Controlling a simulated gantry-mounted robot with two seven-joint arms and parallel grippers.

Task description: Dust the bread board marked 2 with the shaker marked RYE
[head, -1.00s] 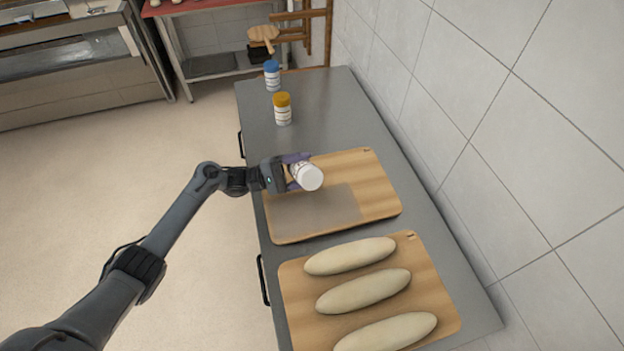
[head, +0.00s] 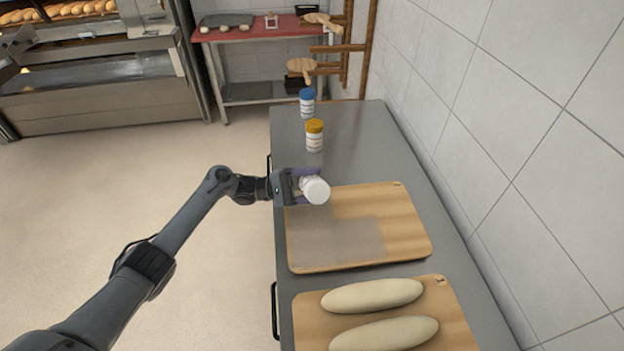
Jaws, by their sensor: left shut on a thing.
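My right gripper is out of view.
A yellow-capped shaker (head: 315,136) and a blue-capped shaker (head: 306,103) stand upright farther back on the grey counter (head: 358,150). A tiled wall (head: 510,130) bounds the counter on the right.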

